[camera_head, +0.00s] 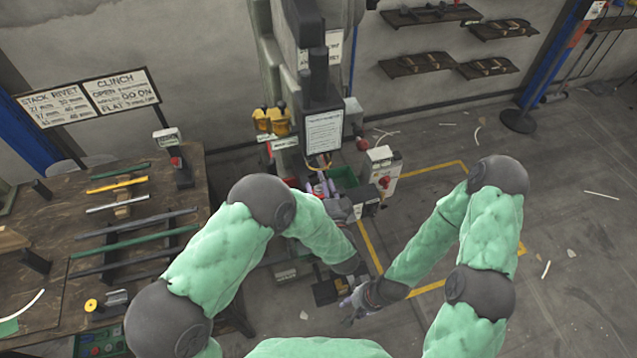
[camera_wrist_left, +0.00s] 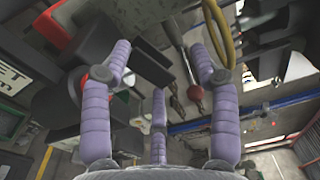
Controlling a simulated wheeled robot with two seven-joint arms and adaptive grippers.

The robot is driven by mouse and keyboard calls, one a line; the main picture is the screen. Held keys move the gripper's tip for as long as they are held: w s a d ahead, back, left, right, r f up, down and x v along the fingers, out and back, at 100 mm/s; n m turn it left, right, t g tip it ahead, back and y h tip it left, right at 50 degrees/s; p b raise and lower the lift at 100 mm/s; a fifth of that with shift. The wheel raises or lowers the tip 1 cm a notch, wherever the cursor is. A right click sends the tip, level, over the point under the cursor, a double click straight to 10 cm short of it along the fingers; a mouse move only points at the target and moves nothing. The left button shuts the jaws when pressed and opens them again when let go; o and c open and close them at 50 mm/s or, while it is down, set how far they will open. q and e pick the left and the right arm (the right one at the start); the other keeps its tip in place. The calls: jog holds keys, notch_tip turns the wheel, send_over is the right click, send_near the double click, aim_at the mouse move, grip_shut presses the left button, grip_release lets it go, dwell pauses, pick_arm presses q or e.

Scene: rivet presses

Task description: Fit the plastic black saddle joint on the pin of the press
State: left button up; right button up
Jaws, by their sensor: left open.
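The rivet press (camera_head: 318,85) stands at the centre of the head view, with a white notice on its front. My left gripper (camera_head: 322,188) is at the press's working area, in front of its lower head. In the left wrist view my left gripper's (camera_wrist_left: 165,75) purple fingers are spread, with nothing held between them. I cannot make out the black saddle joint or the pin. My right gripper (camera_head: 348,307) hangs low in front of the press; its finger state is unclear.
A green bin (camera_head: 343,178) and a white control box (camera_head: 382,170) stand right of my left gripper. Yellow parts (camera_head: 271,121) sit left of the press. A wooden bench (camera_head: 60,205) with coloured bars fills the left. The floor on the right is mostly open.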

pick_arm(q)
jog(key=v, duration=0.9)
jog(key=shift+s, duration=0.35)
jog(key=shift+f, duration=0.1)
pick_arm(e)
jog(key=shift+s, duration=0.1)
